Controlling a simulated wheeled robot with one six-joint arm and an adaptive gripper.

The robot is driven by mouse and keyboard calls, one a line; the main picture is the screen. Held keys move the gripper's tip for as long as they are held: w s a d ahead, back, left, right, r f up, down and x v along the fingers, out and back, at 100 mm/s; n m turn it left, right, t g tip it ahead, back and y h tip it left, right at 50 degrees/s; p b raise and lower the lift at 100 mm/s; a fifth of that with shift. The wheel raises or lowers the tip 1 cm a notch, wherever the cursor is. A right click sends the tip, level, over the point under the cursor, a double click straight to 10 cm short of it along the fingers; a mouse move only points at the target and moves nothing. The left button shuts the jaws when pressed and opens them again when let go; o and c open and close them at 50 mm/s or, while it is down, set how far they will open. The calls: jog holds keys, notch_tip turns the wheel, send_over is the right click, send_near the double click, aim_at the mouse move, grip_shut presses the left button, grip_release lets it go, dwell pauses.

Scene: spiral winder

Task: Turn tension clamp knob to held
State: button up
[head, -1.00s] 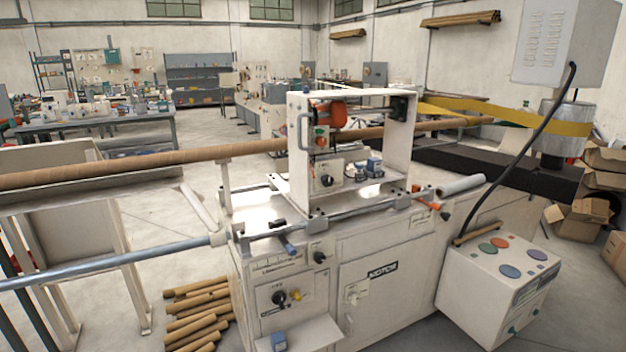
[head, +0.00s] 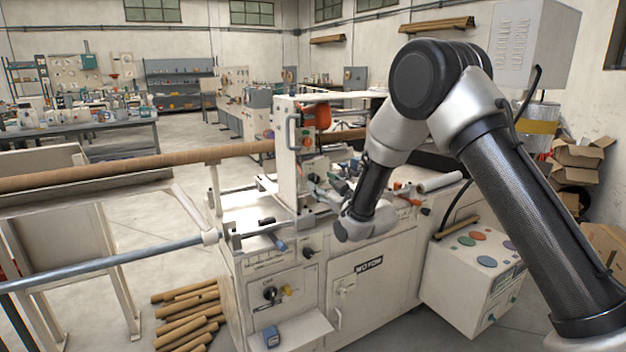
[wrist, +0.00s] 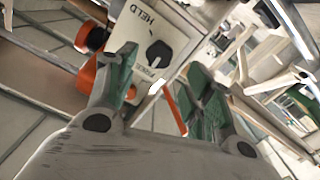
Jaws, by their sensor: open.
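The tension clamp knob (wrist: 158,53) is a round black knob on a white plate (wrist: 178,28) in the wrist view. HELD is printed on the plate above it, and another label, only partly legible, is below it. I cannot tell which label the knob points to. My gripper (wrist: 163,83) is open, its green-padded fingers spread on either side of the line to the knob. The knob shows beyond the gap between the fingertips, apparently not touched. In the head view my arm and the machine's upright frame (head: 284,150) hide the knob.
Orange parts (wrist: 88,76) lie close to the left finger in the wrist view. The cardboard tube (head: 130,168) and steel bar (head: 130,257) extend left from the machine. A control box (head: 466,275) stands at the right.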

aim_at(315, 179)
jog(key=x, duration=0.7)
jog(key=shift+w, duration=0.1)
jog(key=shift+d, duration=0.1)
jog(key=c, duration=1)
